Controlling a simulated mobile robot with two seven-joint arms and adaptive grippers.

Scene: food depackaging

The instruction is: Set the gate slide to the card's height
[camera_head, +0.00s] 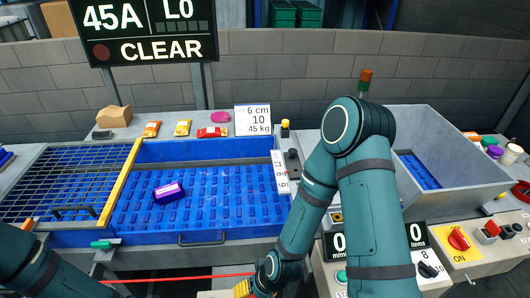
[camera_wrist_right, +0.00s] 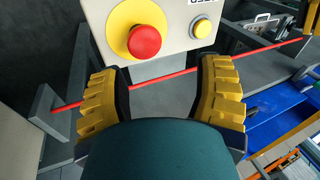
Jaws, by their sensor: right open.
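The white card (camera_head: 253,119) stands behind the blue tray and reads 6 cm, 10, 45 kg. A white upright scale strip (camera_head: 281,172) with a dark knobbed piece (camera_head: 294,162) beside it is at the tray's right end; this looks like the gate slide, and its setting is too small to read. My right gripper (camera_head: 250,287) is low at the front, below and apart from the slide. In the wrist view its yellow fingers (camera_wrist_right: 160,98) are spread and empty, facing a control box. My left arm shows at lower left; its gripper is out of view.
A red stop button (camera_wrist_right: 145,41) and a small yellow button (camera_wrist_right: 201,28) are on the box near my right fingers. A red cord (camera_wrist_right: 115,90) crosses there. The blue tray (camera_head: 150,228) holds a purple pack (camera_head: 169,193). A grey bin (camera_head: 445,195) stands right.

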